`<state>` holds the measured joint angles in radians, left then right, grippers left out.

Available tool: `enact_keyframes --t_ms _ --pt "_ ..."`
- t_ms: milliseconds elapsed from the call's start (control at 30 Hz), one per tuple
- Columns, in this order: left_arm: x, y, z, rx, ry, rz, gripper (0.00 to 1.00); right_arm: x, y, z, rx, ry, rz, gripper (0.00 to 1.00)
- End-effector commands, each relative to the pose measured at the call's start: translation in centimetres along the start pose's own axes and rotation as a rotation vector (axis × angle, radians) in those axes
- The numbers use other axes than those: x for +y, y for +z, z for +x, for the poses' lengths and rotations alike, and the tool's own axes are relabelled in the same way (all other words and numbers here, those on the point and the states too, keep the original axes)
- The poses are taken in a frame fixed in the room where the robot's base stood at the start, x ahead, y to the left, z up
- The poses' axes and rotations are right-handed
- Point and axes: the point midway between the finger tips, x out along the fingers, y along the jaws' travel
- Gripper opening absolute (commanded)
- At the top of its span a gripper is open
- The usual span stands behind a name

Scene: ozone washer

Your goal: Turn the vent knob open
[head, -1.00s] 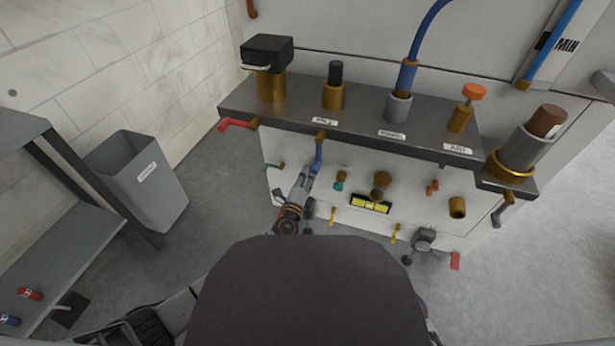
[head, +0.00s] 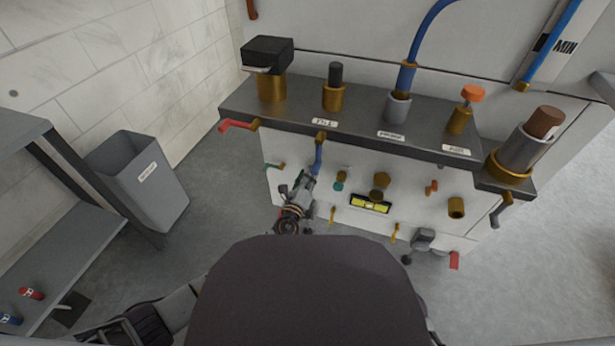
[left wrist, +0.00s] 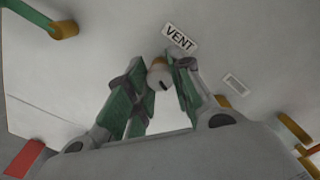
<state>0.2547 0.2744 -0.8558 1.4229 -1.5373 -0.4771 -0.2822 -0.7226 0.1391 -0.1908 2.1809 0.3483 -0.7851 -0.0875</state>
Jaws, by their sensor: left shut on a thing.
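In the left wrist view, a small pale knob (left wrist: 158,76) sits on the white panel, just under a label reading VENT (left wrist: 180,39). My left gripper's fingers (left wrist: 160,84), with green parts, are on both sides of this knob and shut on it. In the head view, my left gripper (head: 302,185) is at the front panel, below the blue-handled part (head: 318,157). The knob is hidden there by the gripper. My right gripper is not in view.
A dark shelf (head: 365,126) with brass fittings overhangs the panel above my left gripper. A green lever (head: 272,166) is left of it; a yellow gauge (head: 370,203) is to the right. A grey bin (head: 130,190) stands on the floor at left.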

Motion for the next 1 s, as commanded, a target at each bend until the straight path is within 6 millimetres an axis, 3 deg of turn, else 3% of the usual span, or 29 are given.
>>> enact_keyframes --t_ms 300,333,500,1000 --pt "-0.16 -0.56 -0.14 0.011 -0.003 -0.001 0.00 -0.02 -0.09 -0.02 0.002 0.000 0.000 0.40" --pt "-0.16 -0.56 -0.14 0.011 -0.003 -0.001 0.25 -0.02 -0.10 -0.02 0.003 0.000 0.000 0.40" --pt "-0.11 -0.43 -0.12 0.008 -0.002 -0.001 0.46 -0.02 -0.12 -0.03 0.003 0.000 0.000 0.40" --pt "0.04 -0.16 -0.53 0.003 0.000 0.000 0.46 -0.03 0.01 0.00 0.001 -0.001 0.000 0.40"
